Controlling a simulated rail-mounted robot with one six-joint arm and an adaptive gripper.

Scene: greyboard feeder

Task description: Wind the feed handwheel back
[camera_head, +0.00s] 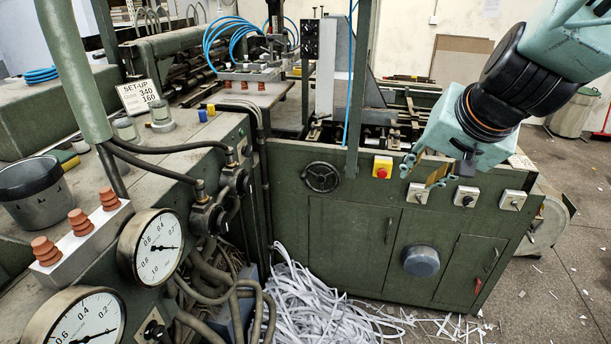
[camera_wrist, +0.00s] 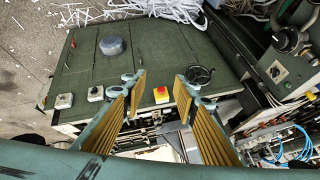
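The feed handwheel appears to be the dark spoked wheel (camera_head: 321,177) on the upper left of the green machine's front panel. It also shows in the wrist view (camera_wrist: 199,75), just right of the right finger's tip. My gripper (camera_head: 422,172) is in front of the panel's upper edge, to the right of the wheel and apart from it. In the wrist view my gripper (camera_wrist: 160,80) has its two yellow-ribbed fingers spread wide, with nothing held between them. The wheel's rim and spokes are unobstructed in the head view.
A yellow box with a red button (camera_head: 382,168) sits between wheel and gripper. Switch boxes (camera_head: 466,196) line the panel's right. A round grey cap (camera_head: 421,261) protrudes below. Paper strips (camera_head: 310,305) heap on the floor. A gauge console (camera_head: 160,248) stands left.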

